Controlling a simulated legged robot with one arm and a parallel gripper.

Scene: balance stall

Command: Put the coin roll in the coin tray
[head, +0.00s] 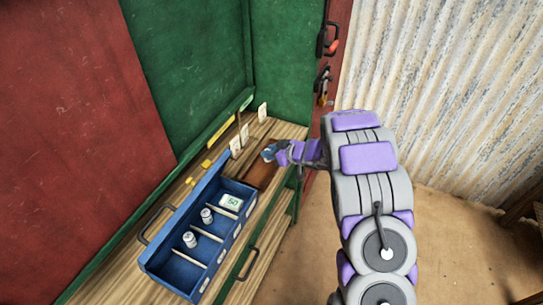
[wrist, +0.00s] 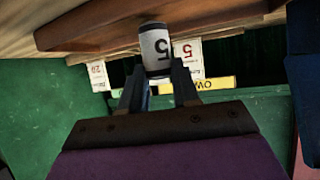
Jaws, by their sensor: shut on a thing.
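My gripper (head: 279,153) is at the far end of the wooden counter, above or beside a flat brown wooden piece. It is shut on a white coin roll (wrist: 155,45) marked 5, which stands out beyond the two fingers in the wrist view. In the head view the roll is small and mostly hidden by the gripper. A blue tray with compartments (head: 160,257), which looks like the coin tray, is on the counter to the lower left of my gripper. It holds small pale cylinders and a pale item marked 50. I cannot tell whether the held roll touches the wood.
The brown wooden piece (head: 258,178) lies between my gripper and the tray. Small cards (head: 235,146) stand along the back of the counter, near yellow strips (head: 221,130). Green and red walls are close behind. Open floor (head: 460,225) is at the right.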

